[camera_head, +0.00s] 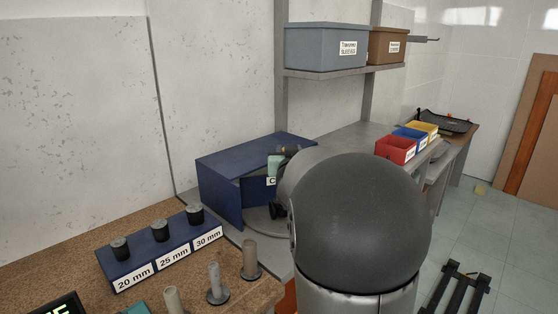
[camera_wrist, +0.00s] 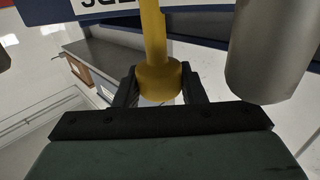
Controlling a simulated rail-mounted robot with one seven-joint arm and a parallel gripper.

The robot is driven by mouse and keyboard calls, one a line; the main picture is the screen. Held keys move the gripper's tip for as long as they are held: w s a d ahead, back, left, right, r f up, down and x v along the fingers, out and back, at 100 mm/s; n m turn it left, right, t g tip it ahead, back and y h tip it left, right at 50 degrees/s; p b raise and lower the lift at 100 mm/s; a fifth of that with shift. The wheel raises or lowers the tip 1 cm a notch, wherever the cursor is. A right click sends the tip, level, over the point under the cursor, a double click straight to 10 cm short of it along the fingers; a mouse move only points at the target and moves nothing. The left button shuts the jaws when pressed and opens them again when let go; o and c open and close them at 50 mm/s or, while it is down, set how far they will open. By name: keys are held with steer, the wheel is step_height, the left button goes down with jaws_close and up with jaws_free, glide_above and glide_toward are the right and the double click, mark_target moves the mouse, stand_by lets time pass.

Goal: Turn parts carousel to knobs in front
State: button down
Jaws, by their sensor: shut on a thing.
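The parts carousel (camera_head: 220,200) is a dark blue box-like body with upright panels, standing on a round grey base on the bench. A white label on it is mostly hidden by my arm. In the wrist view, a blue panel with a white label (camera_wrist: 105,7) runs along the top, its text cut off. My gripper (camera_wrist: 160,85) has its two black fingers on either side of a yellow post (camera_wrist: 157,78) with a wider round end, and is shut on it. In the head view my arm hides most of the gripper and the carousel's right side. I cannot tell which compartment faces front.
A grey cylinder (camera_wrist: 272,50) stands close right of the gripper. A blue block (camera_head: 160,248) labelled 20, 25 and 30 mm and grey pegs (camera_head: 216,285) are at front left. A shelf holds a grey bin (camera_head: 325,50) and brown bin (camera_head: 387,47). A red bin (camera_head: 395,150) sits farther back.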

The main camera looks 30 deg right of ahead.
steer(key=shift+m+g+h, duration=0.4)
steer(key=shift+m+h, duration=0.1)
steer(key=shift+h, duration=0.2)
steer(key=shift+w+a+m+g+h+p, duration=0.1)
steer(key=shift+m+g+h+p, duration=0.65)
steer(key=shift+p, duration=0.25)
steer(key=m+g+h+p, duration=0.2)
steer(key=p, duration=0.2)
steer(key=shift+r+g+h, duration=0.15)
steer(key=shift+g+h, duration=0.2)
steer(key=shift+m+g+h+p, duration=0.6)
steer(key=shift+m+g+p, duration=0.15)
steer(key=shift+g+p, duration=0.25)
steer(key=shift+m+g+p, duration=0.4)
steer(key=shift+p, duration=0.05)
steer(key=c, duration=0.9)
jaws_free()
steer(key=v, duration=1.1)
steer(key=b+v, duration=0.1)
steer(key=v, duration=0.5)
steer(key=shift+a+f, duration=0.15)
steer(key=shift+f, duration=0.3)
